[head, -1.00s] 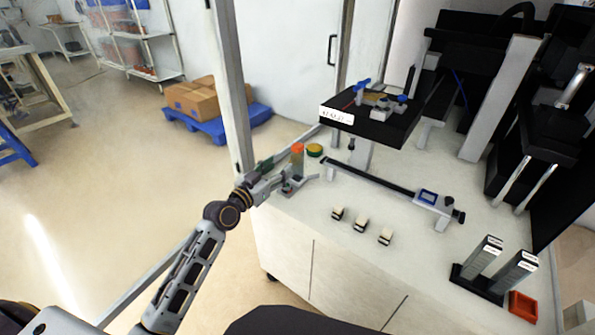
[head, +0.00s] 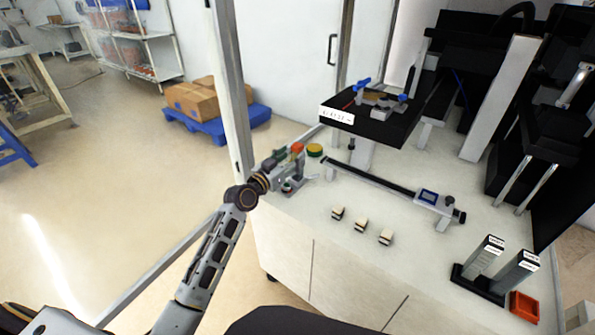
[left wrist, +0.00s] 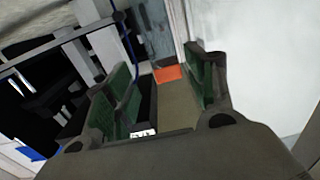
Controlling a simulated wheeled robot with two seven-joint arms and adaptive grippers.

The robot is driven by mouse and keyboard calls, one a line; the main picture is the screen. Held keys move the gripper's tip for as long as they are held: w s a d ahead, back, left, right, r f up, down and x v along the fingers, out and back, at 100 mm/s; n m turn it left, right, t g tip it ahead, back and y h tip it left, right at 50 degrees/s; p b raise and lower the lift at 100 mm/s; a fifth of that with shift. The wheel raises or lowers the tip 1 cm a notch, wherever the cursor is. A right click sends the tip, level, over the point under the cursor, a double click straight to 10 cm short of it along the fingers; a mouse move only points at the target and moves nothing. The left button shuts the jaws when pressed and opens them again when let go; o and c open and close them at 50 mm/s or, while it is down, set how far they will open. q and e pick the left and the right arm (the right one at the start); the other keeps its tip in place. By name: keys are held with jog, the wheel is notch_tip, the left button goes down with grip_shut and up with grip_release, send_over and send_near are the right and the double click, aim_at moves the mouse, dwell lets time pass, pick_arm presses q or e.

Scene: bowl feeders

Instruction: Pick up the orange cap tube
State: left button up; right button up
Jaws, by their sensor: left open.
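The tube's orange cap (head: 297,148) shows at the far left corner of the white worktop. My left gripper (head: 287,160) is right at the tube and hides most of its body. In the left wrist view, the green-padded fingers (left wrist: 163,88) stand apart, with the orange cap (left wrist: 168,74) in the gap between them, toward the far end. A beige surface shows below the cap; I cannot tell whether it is the tube's body. I see no clear contact between pads and tube. My right gripper is not in view.
A yellow-green round item (head: 315,150) stands just right of the tube. A caliper-like gauge (head: 390,186) and several small blocks (head: 361,225) lie on the worktop (head: 300,225). A grey frame post (head: 231,90) rises close behind my left gripper. A black platform (head: 370,122) overhangs the back.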

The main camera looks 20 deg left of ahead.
aim_at(294, 152)
pick_arm(q)
jog(key=shift+w, duration=0.1)
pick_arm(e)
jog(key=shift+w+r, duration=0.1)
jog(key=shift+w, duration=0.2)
pick_arm(q)
jog(key=shift+a+x, duration=0.25)
jog(key=shift+x, duration=0.8)
jog(key=shift+w+d+b, duration=0.1)
jog(key=shift+w+b, duration=0.2)
jog(key=shift+w, duration=0.4)
jog(key=shift+w+d, duration=0.15)
jog(key=shift+w, duration=0.4)
jog(key=shift+w+d, duration=0.1)
jog(key=shift+w, duration=0.1)
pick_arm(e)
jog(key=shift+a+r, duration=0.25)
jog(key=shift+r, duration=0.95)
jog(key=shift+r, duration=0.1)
